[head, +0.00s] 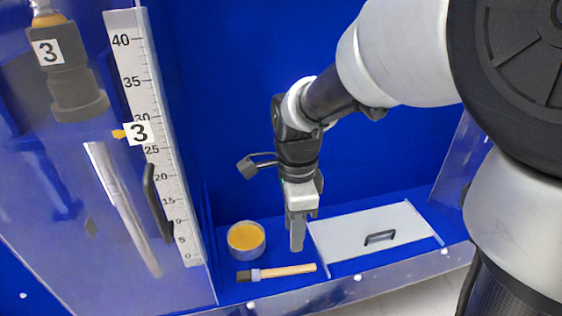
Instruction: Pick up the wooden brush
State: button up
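The wooden brush (286,271) lies flat on the blue floor of the box near its front edge. Its dark bristle end points left and its light wooden handle points right. My gripper (297,246) hangs down above and behind the handle, apart from the brush as far as I can see. The fingers overlap from this side, so I cannot tell whether they are open or shut. I see nothing held between them.
A round tin with yellow content (246,238) stands left of my gripper. A white panel with a black handle (372,248) lies to the right. A clear wall and a ruler (160,140) stand at the left. A low clear edge runs along the front.

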jog(key=b, duration=0.2)
send_over(291, 269)
notch_tip(291, 269, down, 8)
jog(key=shift+d+r, duration=0.15)
jog(key=f+b, duration=0.1)
jog(key=f, duration=0.4)
jog(key=shift+a+b, duration=0.2)
jog(key=shift+b, duration=0.15)
grip_shut()
